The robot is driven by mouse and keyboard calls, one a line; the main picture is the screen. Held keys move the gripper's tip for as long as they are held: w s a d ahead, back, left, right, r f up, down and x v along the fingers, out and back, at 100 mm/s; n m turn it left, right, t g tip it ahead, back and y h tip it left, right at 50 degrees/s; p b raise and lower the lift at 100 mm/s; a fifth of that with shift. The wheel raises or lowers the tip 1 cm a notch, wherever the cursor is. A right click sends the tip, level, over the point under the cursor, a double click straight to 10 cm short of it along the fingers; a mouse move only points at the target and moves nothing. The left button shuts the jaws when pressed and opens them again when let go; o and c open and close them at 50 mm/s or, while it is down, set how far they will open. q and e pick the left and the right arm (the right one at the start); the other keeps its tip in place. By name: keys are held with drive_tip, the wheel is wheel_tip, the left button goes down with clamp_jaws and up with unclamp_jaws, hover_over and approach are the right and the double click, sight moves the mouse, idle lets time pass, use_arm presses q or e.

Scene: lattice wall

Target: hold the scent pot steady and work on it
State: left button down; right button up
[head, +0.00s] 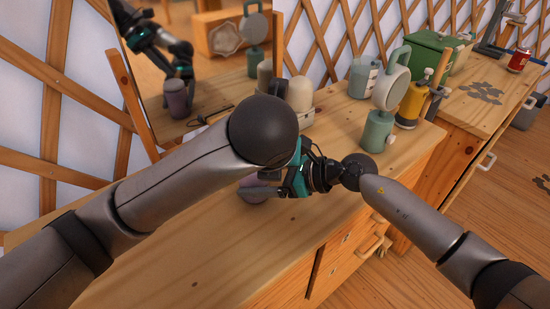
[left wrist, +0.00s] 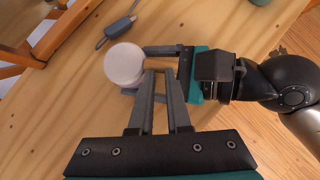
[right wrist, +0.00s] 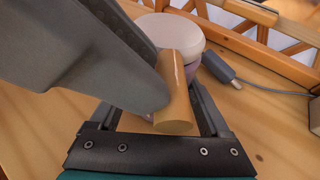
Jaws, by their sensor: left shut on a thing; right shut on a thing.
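The scent pot, a small purple pot (head: 253,196) with a pale round top (left wrist: 124,63), stands on the wooden counter. In the right wrist view its pale top (right wrist: 170,34) is partly covered. My right gripper (head: 262,190) is shut on the pot, a finger on either side. My left gripper (left wrist: 160,74) is beside the pot, fingers close together. It appears shut on a tan wooden cylinder (right wrist: 176,95), seen in front of the pot in the right wrist view. A large grey part of mine hides some of both there. In the head view my left arm hides my left gripper.
A mirror (head: 205,60) leans behind and reflects the pot. A small grey object with a cord (left wrist: 118,28) lies near it. The counter's front left is clear.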

use_arm(q)
drive_tip(key=s+a+f+v, duration=0.1)
drive_tip(key=v, duration=1.2)
drive_tip(key=s+d+f+g+h, duration=0.3)
drive_tip(key=s+f+g+h, duration=0.2)
drive_tip(key=g+h, duration=0.35)
drive_tip(key=w+a+f+n+t+h, duration=0.2)
drive_tip(key=w+a+n+t+h, duration=0.15)
drive_tip(key=a, duration=0.25)
drive_tip(key=w+a+f+n+t+h, duration=0.25)
drive_tip(key=a+n+t, duration=0.2)
drive_tip(key=a, duration=0.25)
drive_tip(key=w+a+x, duration=0.1)
drive_tip(key=w+x, duration=0.1)
drive_tip(key=x, duration=1.1)
drive_tip(key=shift+w+f, duration=0.25)
drive_tip(key=shift+f, duration=0.15)
